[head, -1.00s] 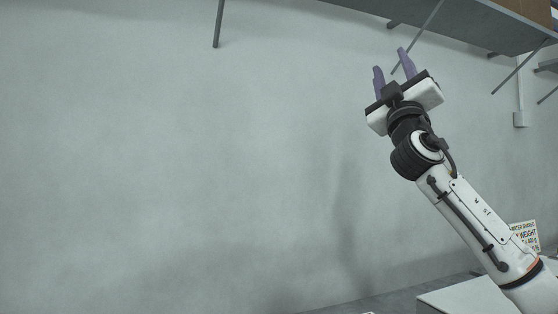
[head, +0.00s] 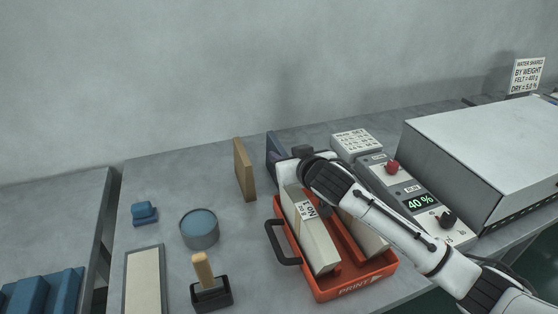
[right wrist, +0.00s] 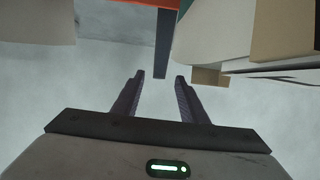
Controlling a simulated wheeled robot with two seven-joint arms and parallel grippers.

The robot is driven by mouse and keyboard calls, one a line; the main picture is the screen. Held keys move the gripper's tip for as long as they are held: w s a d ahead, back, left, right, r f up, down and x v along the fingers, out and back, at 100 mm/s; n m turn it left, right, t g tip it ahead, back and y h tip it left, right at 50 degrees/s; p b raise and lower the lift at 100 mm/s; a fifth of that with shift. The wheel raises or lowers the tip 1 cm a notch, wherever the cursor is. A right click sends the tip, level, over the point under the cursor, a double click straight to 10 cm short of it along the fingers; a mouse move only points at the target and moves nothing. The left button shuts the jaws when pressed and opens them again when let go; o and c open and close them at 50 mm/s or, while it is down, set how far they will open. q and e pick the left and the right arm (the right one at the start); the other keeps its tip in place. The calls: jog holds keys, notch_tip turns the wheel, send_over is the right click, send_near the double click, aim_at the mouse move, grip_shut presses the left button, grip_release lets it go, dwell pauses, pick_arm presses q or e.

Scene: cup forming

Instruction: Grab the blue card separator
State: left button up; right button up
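A thin dark blue upright panel (head: 274,150), which looks like the blue card separator, stands on the table behind the red tray in the head view. My right gripper is beside its right side there, its fingers hard to make out. In the right wrist view my right gripper (right wrist: 158,76) is open, with nothing between its two purple fingers. A narrow blue-grey strip (right wrist: 162,44), likely the separator's edge, lies just beyond the fingertips, roughly in line with the gap. My left gripper is not in view.
A tan upright panel (head: 244,170) stands left of the blue one. The red tray (head: 357,286) holds pale blocks below my right arm. A control box (head: 417,199) is to the right. A round blue-topped tin (head: 199,229) and a wooden-handled tool (head: 203,270) stand left.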

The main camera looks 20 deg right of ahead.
aim_at(277, 148)
jog(key=shift+r+x, duration=0.1)
jog(key=shift+x, duration=1.95)
jog(key=shift+r+x, duration=0.15)
jog(key=shift+x, duration=1.85)
jog(key=shift+d, duration=0.1)
grip_shut()
